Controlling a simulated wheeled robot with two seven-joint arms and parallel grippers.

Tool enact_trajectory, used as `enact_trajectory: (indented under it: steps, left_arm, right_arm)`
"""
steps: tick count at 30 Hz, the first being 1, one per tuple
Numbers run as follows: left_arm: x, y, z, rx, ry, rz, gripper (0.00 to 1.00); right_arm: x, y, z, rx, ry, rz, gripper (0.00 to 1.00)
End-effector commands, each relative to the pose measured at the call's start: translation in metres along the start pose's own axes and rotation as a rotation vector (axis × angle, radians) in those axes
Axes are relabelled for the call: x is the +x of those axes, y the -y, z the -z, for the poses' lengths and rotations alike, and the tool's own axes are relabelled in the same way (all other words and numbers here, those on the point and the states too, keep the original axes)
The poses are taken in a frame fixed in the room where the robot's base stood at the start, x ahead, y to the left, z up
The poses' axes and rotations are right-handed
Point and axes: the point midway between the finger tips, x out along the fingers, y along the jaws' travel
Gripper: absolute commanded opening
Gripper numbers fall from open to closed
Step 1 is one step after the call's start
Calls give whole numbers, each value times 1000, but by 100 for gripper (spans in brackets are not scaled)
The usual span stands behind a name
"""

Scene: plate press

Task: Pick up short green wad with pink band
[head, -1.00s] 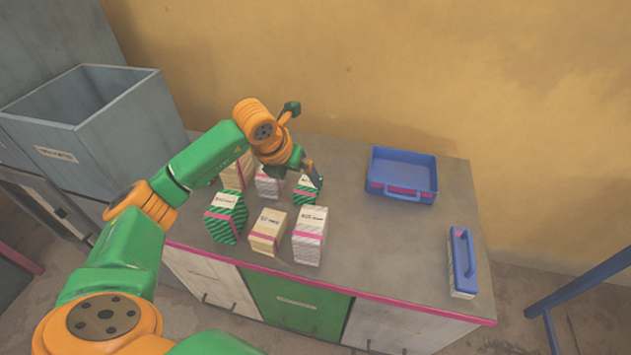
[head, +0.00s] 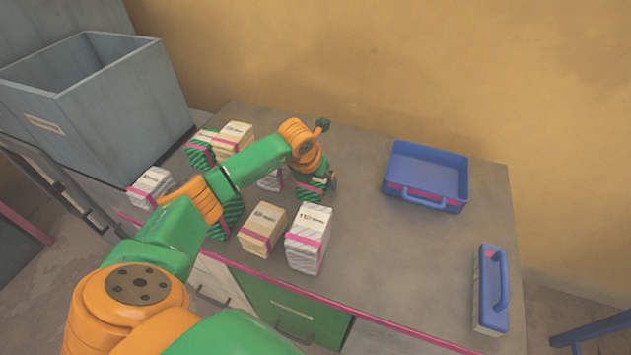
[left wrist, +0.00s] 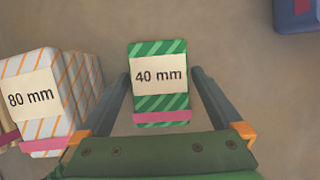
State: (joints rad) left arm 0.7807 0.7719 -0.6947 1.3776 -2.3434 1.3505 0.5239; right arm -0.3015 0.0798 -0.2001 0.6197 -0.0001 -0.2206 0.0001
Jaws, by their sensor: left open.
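The short green wad with pink band (head: 311,195) stands on the table, partly hidden by my left gripper (head: 320,184). In the left wrist view the same green striped wad (left wrist: 160,84) shows a cream label reading "40 mm" and a pink band at its near end. My left gripper (left wrist: 161,90) is open, with one finger on each side of the wad. A gap shows beside the wad on both sides. My right gripper is not in view.
A white striped wad labelled 80 mm (left wrist: 42,100) stands close left of the left finger. Tan (head: 262,230) and white (head: 307,243) wads stand nearer. A blue open case (head: 427,178) and a blue-handled block (head: 491,289) are to the right. The table between is clear.

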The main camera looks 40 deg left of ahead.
Motion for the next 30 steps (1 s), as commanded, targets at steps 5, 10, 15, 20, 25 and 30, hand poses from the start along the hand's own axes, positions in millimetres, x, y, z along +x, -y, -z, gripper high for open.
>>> enact_trajectory:
  steps: [5, 10, 15, 20, 25, 30]
  left_arm:
    - [0, 0, 0, 0, 0, 0, 100]
    - [1, 0, 1, 0, 0, 0, 100]
    - [4, 0, 2, 0, 0, 0, 100]
    - [3, 0, 2, 0, 0, 0, 70]
    - [3, 0, 2, 0, 0, 0, 24]
    - [3, 0, 1, 0, 0, 0, 23]
  right_arm:
    - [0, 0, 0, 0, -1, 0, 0]
    - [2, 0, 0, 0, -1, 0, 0]
    - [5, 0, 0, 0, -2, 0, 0]
    - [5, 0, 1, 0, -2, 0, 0]
    - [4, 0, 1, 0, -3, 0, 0]
    - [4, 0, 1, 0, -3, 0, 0]
